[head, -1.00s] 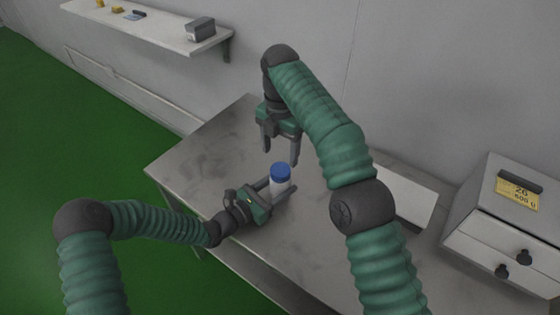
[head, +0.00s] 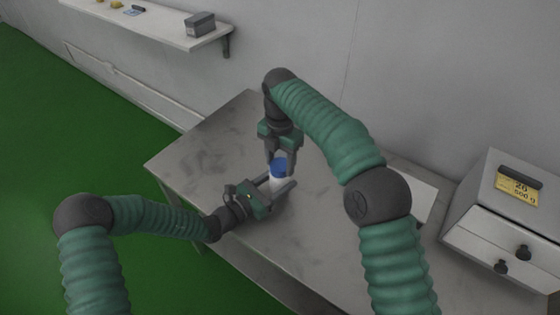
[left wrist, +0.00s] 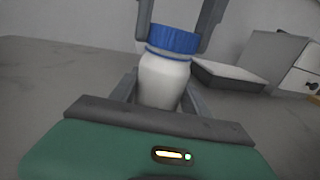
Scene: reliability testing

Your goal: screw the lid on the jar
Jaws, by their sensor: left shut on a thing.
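A white jar (head: 277,184) stands upright near the table's middle, with a blue lid (head: 279,167) on its top. The jar (left wrist: 163,82) and the lid (left wrist: 173,40) also show in the left wrist view. How tightly the lid sits cannot be told. My left gripper (head: 281,181) is shut on the jar's body from the side. My right gripper (head: 284,163) points down over the jar, its fingers open and on either side of the lid. Contact between these fingers and the lid is not clear.
The grey metal table (head: 215,155) is mostly bare. A flat white-topped tray (left wrist: 230,72) lies beyond the jar. A drawer cabinet (head: 505,215) stands at the right. A wall shelf (head: 150,28) holds a grey box (head: 200,24) and small items.

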